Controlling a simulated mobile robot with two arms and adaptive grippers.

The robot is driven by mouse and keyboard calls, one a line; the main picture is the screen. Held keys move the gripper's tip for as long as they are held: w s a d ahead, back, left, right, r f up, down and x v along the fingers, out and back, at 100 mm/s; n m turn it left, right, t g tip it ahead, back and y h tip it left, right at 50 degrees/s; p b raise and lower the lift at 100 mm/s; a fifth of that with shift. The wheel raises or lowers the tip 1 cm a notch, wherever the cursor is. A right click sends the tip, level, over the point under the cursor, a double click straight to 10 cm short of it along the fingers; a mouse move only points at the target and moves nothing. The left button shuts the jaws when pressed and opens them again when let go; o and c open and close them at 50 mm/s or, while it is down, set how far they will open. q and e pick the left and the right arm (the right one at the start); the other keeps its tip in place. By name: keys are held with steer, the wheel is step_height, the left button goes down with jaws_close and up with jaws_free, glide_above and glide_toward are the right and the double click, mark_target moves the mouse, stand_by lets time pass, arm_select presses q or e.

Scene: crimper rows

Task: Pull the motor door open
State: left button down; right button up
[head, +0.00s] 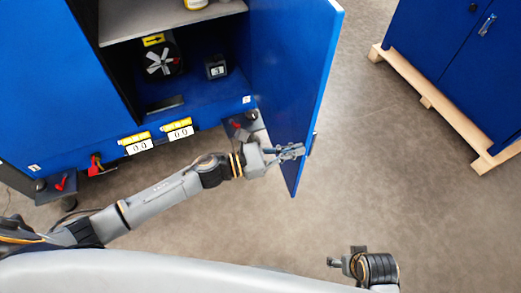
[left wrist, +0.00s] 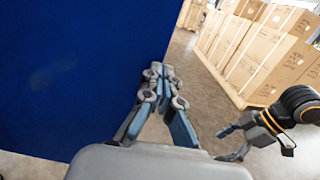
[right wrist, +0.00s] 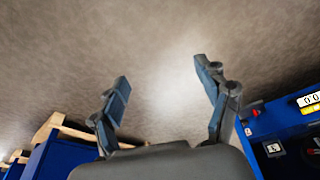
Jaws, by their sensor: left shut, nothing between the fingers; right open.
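The blue motor door (head: 290,70) stands swung out from the blue cabinet, with a dark compartment holding a fan (head: 160,62) open beside it. My left gripper (head: 291,152) is at the inner face of the door, near its lower free end. In the left wrist view the door (left wrist: 80,70) fills the left side, and the left gripper (left wrist: 162,75) has its fingers together with nothing between them. Whether it touches the door I cannot tell. My right gripper (head: 335,262) is low over the floor, away from the door. Its fingers are apart and empty in the right wrist view (right wrist: 160,75).
Another blue cabinet (head: 450,50) stands on a wooden pallet (head: 430,98) at the upper right. Yellow-and-white counters (head: 179,129) sit on the front cabinet edge below the compartment. Cardboard boxes (left wrist: 250,50) show in the left wrist view. Floor right of the door is clear.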

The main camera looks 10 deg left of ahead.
arm_select(q)
steer(key=w+b+x, duration=0.1)
steer(key=b+x, duration=0.3)
steer(key=x, duration=1.3)
steer(key=shift+w+t, duration=0.15)
steer(key=shift+t, duration=0.15)
arm_select(e)
steer(key=w+v, duration=0.1)
steer(key=v, duration=0.9)
steer(key=shift+d+r+t, duration=0.15)
steer(key=shift+r+t, duration=0.25)
steer(key=shift+r, duration=0.1)
arm_select(q)
steer(key=shift+a+f, duration=0.1)
steer(key=shift+a, duration=0.05)
